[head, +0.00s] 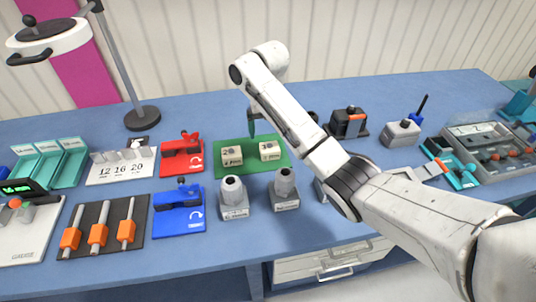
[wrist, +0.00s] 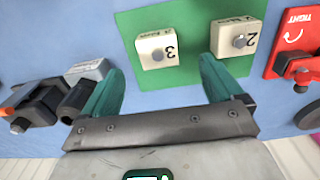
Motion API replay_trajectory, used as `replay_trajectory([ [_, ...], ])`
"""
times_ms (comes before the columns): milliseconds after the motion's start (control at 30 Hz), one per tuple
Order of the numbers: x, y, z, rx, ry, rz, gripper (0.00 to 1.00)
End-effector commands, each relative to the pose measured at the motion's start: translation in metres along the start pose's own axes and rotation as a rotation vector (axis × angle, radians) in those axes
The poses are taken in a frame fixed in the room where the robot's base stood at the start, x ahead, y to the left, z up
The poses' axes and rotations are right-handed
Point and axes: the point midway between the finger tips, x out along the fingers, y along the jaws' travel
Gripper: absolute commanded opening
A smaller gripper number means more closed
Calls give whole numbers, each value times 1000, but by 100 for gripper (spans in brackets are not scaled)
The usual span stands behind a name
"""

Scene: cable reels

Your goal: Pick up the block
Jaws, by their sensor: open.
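Two cream blocks sit on a green mat (head: 250,168). The left block (head: 232,154) is marked 2 and the right block (head: 270,151) is marked 3. In the wrist view, block 3 (wrist: 157,50) appears ahead of the gap between my fingers, and block 2 (wrist: 240,38) lies beyond the right finger. Each has a grey round spot on top. My gripper (wrist: 160,72) has green fingers spread wide with nothing between them. In the head view a green finger of my gripper (head: 252,127) shows behind the blocks; the arm hides the rest.
A red device (head: 181,155) and a blue device (head: 179,210) stand left of the mat. A black device (head: 348,122) is to the right. A lamp stand (head: 141,118) rises at back left.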

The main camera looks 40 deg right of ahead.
Motion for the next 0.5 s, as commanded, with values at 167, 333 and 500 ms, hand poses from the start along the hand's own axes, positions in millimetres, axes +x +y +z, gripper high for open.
replay_trajectory([
  [167,26,0,0,-1,-1,0,94],
  [333,38,3,-3,1,-2,2,94],
  [500,64,4,-7,0,-3,1,94],
])
